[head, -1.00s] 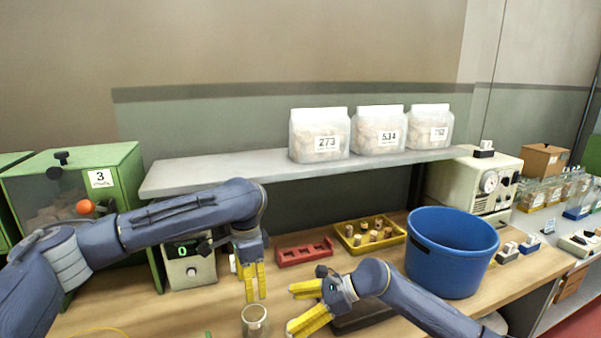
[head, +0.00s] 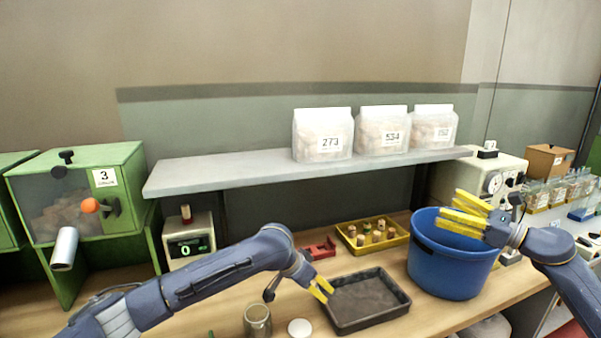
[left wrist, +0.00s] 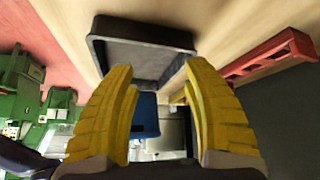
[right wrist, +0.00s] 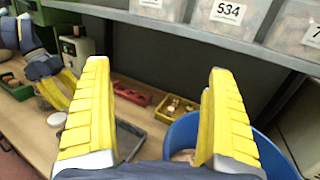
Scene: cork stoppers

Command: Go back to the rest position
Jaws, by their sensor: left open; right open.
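My left gripper (head: 321,289) is open and empty. In the head view it is just left of the black tray (head: 368,303), which also shows in the left wrist view (left wrist: 145,30). My right gripper (head: 466,212) is open and empty in front of and above the blue bucket (head: 450,270). In the right wrist view its fingers (right wrist: 150,125) spread wide, with the bucket's rim (right wrist: 270,150) at the lower right.
A glass jar (head: 257,320) and a white lid (head: 299,328) stand near the front edge. A yellow tray (head: 398,241) holds several corks behind the black tray. A red rack (head: 318,250) is beside it. A shelf (head: 230,172) with three bags overhangs the bench.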

